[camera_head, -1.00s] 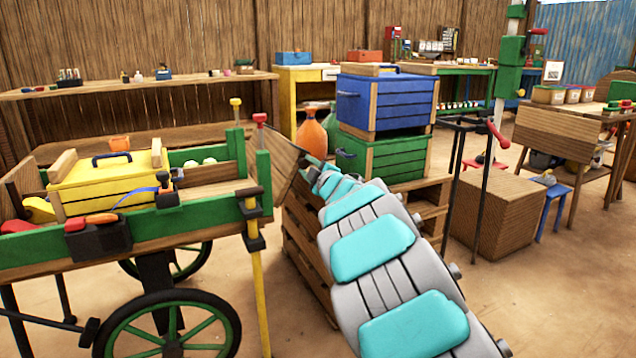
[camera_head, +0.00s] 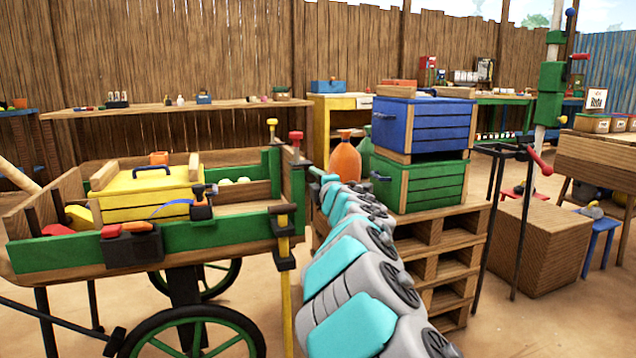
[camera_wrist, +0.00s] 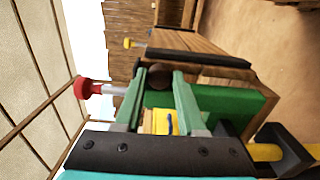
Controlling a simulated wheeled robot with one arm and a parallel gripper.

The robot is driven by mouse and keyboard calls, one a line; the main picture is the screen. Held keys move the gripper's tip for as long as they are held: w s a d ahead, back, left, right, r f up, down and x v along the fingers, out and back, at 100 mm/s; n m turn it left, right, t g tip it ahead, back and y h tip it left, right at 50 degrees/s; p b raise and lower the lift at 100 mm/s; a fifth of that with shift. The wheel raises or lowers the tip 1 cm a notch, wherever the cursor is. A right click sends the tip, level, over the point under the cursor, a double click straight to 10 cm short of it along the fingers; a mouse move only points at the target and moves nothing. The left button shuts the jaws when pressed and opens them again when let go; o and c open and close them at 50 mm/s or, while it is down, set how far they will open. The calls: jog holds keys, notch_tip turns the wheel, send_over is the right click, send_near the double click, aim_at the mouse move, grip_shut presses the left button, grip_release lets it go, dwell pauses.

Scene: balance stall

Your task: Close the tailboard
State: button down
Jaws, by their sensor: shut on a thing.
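The tailboard (camera_head: 294,200) is a wooden board at the right end of the green-sided cart (camera_head: 60,252). In the head view it stands about upright against the cart's end, seen nearly edge-on. In the wrist view the tailboard (camera_wrist: 215,45) shows as wood with a dark strip. My gripper (camera_head: 315,178) is at the tailboard's outer side. In the wrist view its two green fingers are closed around a round dark-brown knob (camera_wrist: 160,73) at the board. Red-topped (camera_head: 296,140) and yellow-topped (camera_head: 272,130) pins stand at the cart's end corners. Whether the board touches the cart is hidden.
A yellow crate (camera_head: 150,190) sits in the cart. A black holder (camera_head: 130,247) hangs on its near side. Blue (camera_head: 425,125) and green (camera_head: 432,183) crates stand on a wooden pallet (camera_head: 455,235) right of my arm. A black stand (camera_head: 520,220) is farther right.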

jog(key=shift+a, duration=0.2)
jog(key=c, duration=0.8)
grip_release()
jog(key=shift+a, duration=0.1)
jog(key=shift+s, duration=0.1)
jog(key=shift+s, duration=0.15)
jog(key=shift+v, duration=3.7)
